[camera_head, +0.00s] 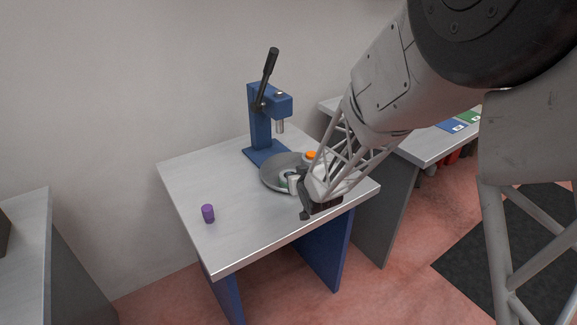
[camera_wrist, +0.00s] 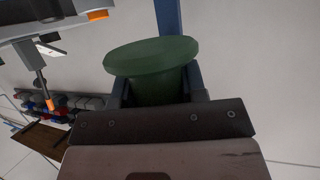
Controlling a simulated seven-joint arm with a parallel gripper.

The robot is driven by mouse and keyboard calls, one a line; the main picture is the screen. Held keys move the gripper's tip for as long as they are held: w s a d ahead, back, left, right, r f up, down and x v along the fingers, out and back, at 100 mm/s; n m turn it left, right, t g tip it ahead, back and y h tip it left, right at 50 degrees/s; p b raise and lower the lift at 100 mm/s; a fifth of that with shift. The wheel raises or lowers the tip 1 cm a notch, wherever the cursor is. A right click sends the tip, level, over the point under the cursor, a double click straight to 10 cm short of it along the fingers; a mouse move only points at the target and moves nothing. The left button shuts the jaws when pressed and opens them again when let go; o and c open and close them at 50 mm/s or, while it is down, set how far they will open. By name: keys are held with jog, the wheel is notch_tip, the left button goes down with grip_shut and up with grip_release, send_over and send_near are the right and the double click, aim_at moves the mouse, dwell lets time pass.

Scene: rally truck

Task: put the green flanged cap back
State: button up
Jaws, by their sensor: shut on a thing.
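The green flanged cap (camera_wrist: 152,57) fills the middle of the wrist view, its wide disc flange facing away from my gripper and its narrower body between the fingers. My gripper (camera_wrist: 157,90) is shut on that body. In the head view my gripper (camera_head: 291,183) is over the right part of the work table, at the front right edge of a round grey tray (camera_head: 268,172). The cap is mostly hidden there by the gripper. I cannot tell whether it touches the tray.
A blue lever press (camera_head: 262,125) stands at the back of the table (camera_head: 235,245). A purple cylinder (camera_head: 208,213) stands at the front left. An orange-topped piece (camera_head: 311,155) is beside the tray, close to my arm. The table's front middle is clear.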

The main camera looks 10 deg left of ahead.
jog(key=w+a, duration=0.1)
jog(key=w, duration=0.2)
jog(key=w+a, duration=0.2)
jog(key=w, duration=0.2)
jog(key=w+a+f, duration=0.1)
jog(key=w, duration=0.3)
jog(key=shift+a, duration=0.3)
jog(key=shift+w+a+f, duration=0.1)
jog(key=shift+w+a, duration=0.1)
jog(key=shift+w, duration=0.25)
jog(key=shift+w+a+f, duration=0.1)
jog(key=shift+w+a, duration=0.05)
jog(key=shift+w, duration=0.25)
jog(key=shift+f, duration=1.45)
jog(key=shift+f, duration=0.15)
jog(key=o, duration=1.1)
jog(key=shift+s, duration=0.1)
jog(key=shift+v, duration=3.85)
